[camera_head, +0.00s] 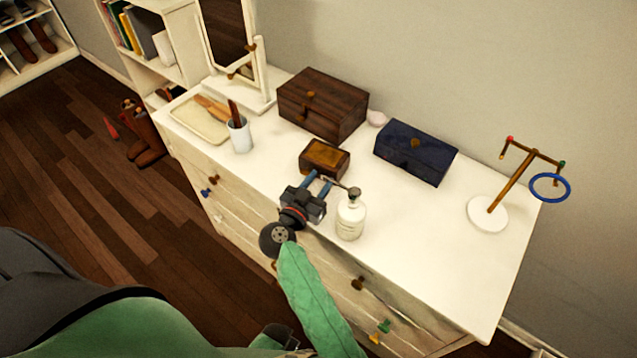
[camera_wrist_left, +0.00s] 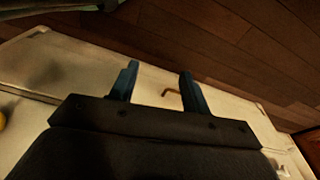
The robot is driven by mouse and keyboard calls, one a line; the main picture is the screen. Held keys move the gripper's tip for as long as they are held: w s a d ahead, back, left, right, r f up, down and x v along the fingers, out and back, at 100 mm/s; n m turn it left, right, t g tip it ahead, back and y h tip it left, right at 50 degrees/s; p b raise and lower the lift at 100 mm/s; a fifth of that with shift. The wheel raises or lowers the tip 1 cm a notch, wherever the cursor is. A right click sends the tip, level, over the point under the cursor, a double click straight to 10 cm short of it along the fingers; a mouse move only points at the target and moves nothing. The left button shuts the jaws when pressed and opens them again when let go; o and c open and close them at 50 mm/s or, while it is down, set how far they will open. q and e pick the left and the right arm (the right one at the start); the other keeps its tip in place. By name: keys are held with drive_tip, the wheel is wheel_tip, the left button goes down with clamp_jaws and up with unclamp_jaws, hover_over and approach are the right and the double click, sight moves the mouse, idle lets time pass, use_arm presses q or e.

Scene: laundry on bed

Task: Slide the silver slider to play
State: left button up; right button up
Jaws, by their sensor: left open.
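A small brown wooden box with a golden-brown top (camera_head: 325,158) sits on the white dresser (camera_head: 420,245), near its front middle. I cannot make out a silver slider in either view. My right gripper (camera_head: 318,181) is over the dresser, just in front of the small box. Its two blue fingers point at the box and are apart, with nothing seen between them. Whether they touch the box is unclear. My left gripper (camera_wrist_left: 160,82) shows in the left wrist view, open and empty, in front of white drawer fronts. It is not clearly seen in the head view.
A white pump bottle (camera_head: 351,216) stands close right of my right gripper. A dark blue box (camera_head: 416,152), a larger dark wooden box (camera_head: 322,102), a white cup (camera_head: 240,135), a tray (camera_head: 197,122) and a jewellery stand (camera_head: 488,212) are around. The dresser's front right is clear.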

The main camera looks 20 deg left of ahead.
clamp_jaws()
use_arm(q)
drive_tip(key=shift+r, duration=0.1)
use_arm(e)
drive_tip(key=d+p, duration=0.1)
drive_tip(key=p, duration=0.1)
drive_tip(key=shift+s+d+r+p, duration=0.1)
drive_tip(key=shift+d+p, duration=0.1)
drive_tip(key=shift+p, duration=0.2)
drive_tip(key=shift+d, duration=0.2)
use_arm(q)
wheel_tip(320, 180, down, 6)
drive_tip(key=s+a, duration=0.2)
drive_tip(key=shift+s+a, duration=0.25)
